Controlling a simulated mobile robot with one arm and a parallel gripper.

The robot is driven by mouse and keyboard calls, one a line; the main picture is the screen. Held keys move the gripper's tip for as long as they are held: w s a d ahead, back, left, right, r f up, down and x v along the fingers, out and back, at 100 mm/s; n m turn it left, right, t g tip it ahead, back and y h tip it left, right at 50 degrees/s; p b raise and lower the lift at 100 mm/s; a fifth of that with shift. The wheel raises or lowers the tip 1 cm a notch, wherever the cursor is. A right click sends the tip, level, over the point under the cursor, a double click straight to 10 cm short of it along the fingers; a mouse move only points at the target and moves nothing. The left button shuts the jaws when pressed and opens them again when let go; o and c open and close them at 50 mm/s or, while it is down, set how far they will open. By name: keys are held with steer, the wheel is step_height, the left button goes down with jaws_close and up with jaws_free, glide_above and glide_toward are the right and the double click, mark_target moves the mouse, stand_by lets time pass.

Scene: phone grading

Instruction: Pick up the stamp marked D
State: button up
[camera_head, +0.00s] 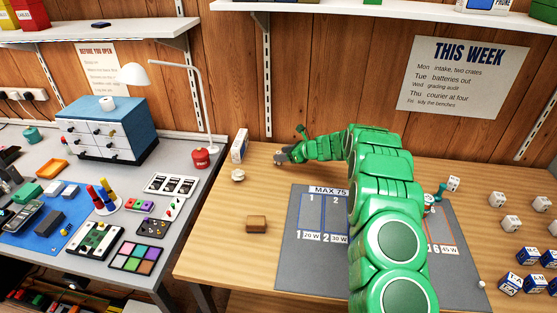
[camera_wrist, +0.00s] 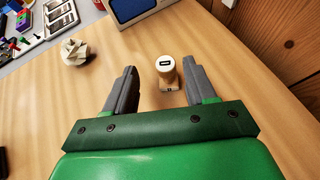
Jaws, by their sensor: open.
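No letter D is readable in either view, so I cannot tell which thing is the stamp marked D. In the wrist view a small upright piece (camera_wrist: 166,68) has a round white top with a dark rectangular mark and a tan lower part. It stands on the wooden bench between and slightly beyond my open fingers (camera_wrist: 155,90), apart from both. My gripper (camera_head: 283,157) is empty over the back left of the wooden bench in the head view. Several colored upright handles (camera_head: 103,192) stand on a round white base on the left bench; their markings are too small to read.
A white faceted piece (camera_wrist: 75,51) and a blue-and-white box (camera_wrist: 135,8) stand nearby. A brown block (camera_head: 256,223) and grey mat (camera_head: 290,255) are on the wooden bench. White cubes (camera_head: 511,223) stand at right. A lamp (camera_head: 205,110) stands on the left bench.

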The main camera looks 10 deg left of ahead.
steer(key=shift+w+x, duration=0.25)
steer(key=shift+x, duration=1.8)
steer(key=shift+w+a+f, duration=0.25)
steer(key=shift+a+f, duration=0.1)
jaws_close()
